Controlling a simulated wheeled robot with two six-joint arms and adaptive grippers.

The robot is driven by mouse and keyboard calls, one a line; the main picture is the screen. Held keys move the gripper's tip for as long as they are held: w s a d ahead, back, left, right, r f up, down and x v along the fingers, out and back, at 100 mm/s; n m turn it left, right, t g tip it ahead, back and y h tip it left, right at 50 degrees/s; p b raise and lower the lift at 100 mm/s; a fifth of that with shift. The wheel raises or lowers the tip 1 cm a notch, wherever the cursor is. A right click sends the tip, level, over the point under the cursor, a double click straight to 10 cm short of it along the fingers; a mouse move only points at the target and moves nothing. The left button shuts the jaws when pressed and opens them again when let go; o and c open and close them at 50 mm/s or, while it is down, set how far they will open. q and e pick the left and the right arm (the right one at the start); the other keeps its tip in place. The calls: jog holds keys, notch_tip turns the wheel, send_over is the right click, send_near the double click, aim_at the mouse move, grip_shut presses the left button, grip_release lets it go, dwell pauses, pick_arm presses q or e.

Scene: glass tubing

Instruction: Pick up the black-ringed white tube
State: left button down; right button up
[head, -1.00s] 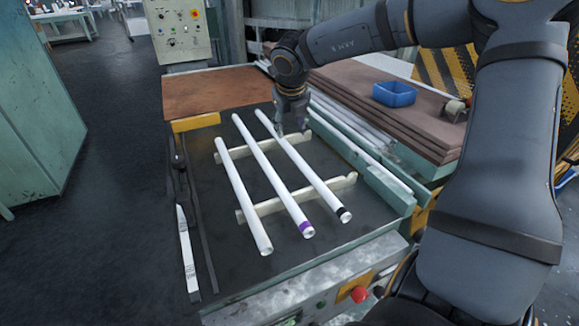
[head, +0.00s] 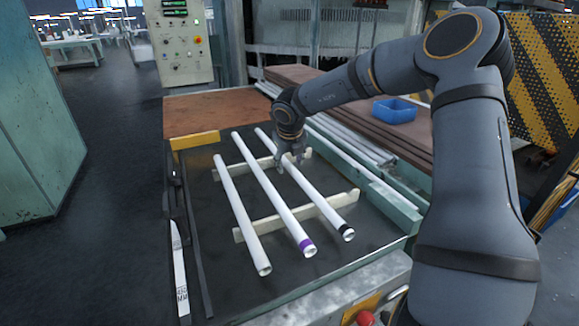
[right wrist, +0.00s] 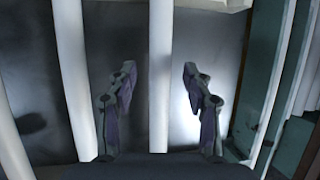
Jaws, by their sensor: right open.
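The black-ringed white tube (head: 318,201) lies on the rack at the right of three tubes, its black ring at the near end. My right gripper (head: 289,165) is over its far half. In the right wrist view the fingers (right wrist: 159,72) are open, one on each side of this tube (right wrist: 159,110), with gaps on both sides. Its ring is outside that view. The purple-ringed tube (head: 270,198) lies to its left, with a plain white tube (head: 240,215) farther left. My left gripper is not in view.
Two pale notched rails (head: 279,216) carry the tubes above a dark bench top (head: 195,205). A green raised edge (head: 385,200) runs along the right, beside more white tubes. A blue bin (head: 394,111) stands on brown boards behind.

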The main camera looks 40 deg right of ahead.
jog(key=shift+w+d+f, duration=0.2)
jog(key=shift+w+f, duration=0.05)
jog(key=shift+f, duration=0.3)
jog(key=shift+s+r, duration=0.1)
jog(key=shift+s, duration=0.05)
jog(key=shift+c, duration=0.6)
grip_shut()
